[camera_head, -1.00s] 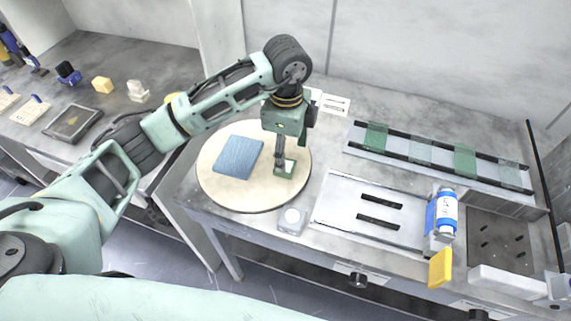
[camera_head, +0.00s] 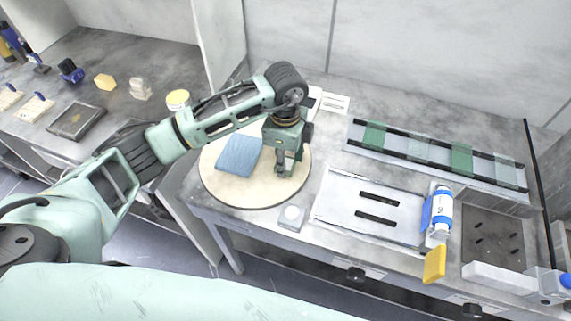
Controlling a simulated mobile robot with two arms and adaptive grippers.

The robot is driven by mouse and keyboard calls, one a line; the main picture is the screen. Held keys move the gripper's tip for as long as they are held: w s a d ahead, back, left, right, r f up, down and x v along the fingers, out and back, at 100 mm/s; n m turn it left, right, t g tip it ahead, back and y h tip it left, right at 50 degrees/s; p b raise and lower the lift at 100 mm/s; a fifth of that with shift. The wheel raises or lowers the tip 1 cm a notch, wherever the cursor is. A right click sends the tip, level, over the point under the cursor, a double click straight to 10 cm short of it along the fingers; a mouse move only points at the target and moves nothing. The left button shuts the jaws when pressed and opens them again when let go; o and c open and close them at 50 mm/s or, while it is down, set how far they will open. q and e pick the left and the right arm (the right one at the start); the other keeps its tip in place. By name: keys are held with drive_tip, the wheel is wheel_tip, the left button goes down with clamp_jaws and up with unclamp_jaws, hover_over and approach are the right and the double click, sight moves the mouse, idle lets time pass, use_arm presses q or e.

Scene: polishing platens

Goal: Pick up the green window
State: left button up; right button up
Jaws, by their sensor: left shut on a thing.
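My left gripper (camera_head: 283,171) points down over the right part of the round pale platen (camera_head: 222,190) on the bench. It is shut on the green window (camera_head: 298,167), a small green piece low at the platen. The hand and fingers hide most of the window, and I cannot tell whether it is clear of the platen. My right gripper is not in view.
A blue pad (camera_head: 239,156) lies on the platen, left of the gripper. A small clear block (camera_head: 292,217) stands in front.

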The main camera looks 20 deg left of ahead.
use_arm(q)
drive_tip(key=c, duration=0.4)
drive_tip(key=shift+r, duration=0.15)
